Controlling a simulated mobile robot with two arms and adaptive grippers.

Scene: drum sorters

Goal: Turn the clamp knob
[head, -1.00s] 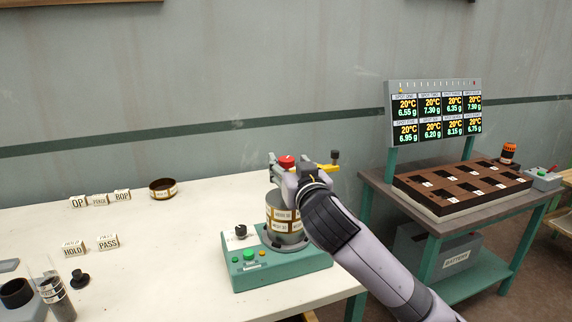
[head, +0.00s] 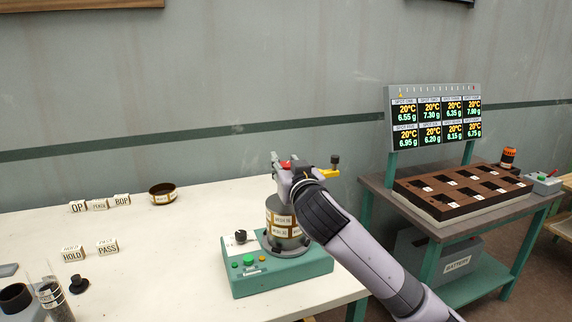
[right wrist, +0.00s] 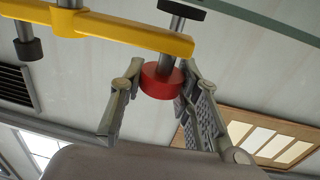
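The red clamp knob (right wrist: 161,80) sits on a metal rod under a yellow clamp bar (right wrist: 110,32) in the right wrist view. In the head view the knob (head: 285,165) is partly hidden by my right gripper (head: 281,167). The fingers of that gripper (right wrist: 160,78) stand on either side of the knob. A gap shows at the left finger; the right finger is close to the knob, and contact cannot be told. A grey drum (head: 280,217) with label bands stands below on the green machine (head: 285,272). My left gripper is out of view.
The machine stands at the right of the white table (head: 180,240). A side table holds a brown tray (head: 460,190) and a display board (head: 435,115).

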